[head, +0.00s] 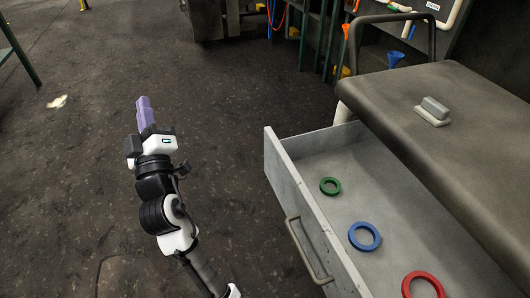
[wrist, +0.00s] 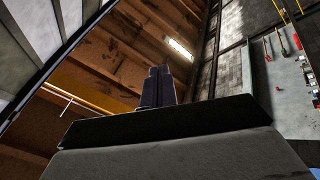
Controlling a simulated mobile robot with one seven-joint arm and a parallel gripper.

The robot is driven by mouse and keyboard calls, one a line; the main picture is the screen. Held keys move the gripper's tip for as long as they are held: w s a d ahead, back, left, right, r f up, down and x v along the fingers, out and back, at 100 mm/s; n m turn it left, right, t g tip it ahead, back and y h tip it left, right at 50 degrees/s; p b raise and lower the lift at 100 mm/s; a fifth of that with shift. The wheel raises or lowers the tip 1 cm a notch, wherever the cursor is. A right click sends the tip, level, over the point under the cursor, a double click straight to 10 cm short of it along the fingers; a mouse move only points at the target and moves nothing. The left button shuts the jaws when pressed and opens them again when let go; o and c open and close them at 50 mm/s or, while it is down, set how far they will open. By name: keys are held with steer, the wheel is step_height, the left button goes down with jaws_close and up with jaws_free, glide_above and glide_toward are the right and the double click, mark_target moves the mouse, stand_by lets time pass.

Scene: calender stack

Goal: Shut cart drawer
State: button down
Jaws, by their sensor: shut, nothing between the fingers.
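The cart drawer (head: 290,193) is pulled out toward the left from under the dark cart top (head: 455,120) in the head view. It holds a green ring (head: 330,186), a blue ring (head: 364,237) and a red ring (head: 422,285). A bar handle (head: 305,250) is on its front face. My gripper (head: 143,103) is shut and empty, left of the drawer and clear of it. Its purple fingers point up and away in the head view. The wrist view shows the shut fingers (wrist: 157,86) against the ceiling; the drawer is not recognisable there.
A grey block on a light base (head: 433,110) sits on the cart top. A dark curved push bar (head: 390,18) rises behind the cart. Dark floor (head: 85,130) is open around my gripper. Green posts and hanging tools stand at the back.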

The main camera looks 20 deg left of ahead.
steer(key=w+d+f+g+h, duration=0.1)
steer(key=w+d+f+h, duration=0.1)
steer(key=d+f+h, duration=0.45)
steer(key=w+d+f+h, duration=0.2)
steer(key=d+f+h, duration=0.2)
steer(key=f, duration=0.6)
steer(key=w+d+f+g+h, duration=0.1)
steer(key=w+d+f+h, duration=0.2)
steer(key=d+f+h, duration=0.4)
steer(key=shift+m+y, duration=0.3)
steer(key=shift+y, duration=0.25)
steer(key=w, duration=0.7)
steer(key=w+d, duration=0.1)
steer(key=w, duration=0.3)
steer(key=shift+d+f, duration=0.1)
steer(key=shift+f, duration=0.1)
steer(key=shift+w+d, duration=0.35)
steer(key=shift+d, duration=0.05)
steer(key=w+d+p, duration=0.4)
steer(key=w+d, duration=0.4)
steer(key=d, duration=0.4)
steer(key=w+d+p, duration=0.4)
steer(key=w+d, duration=0.5)
steer(key=d, duration=0.3)
steer(key=shift+w, duration=0.25)
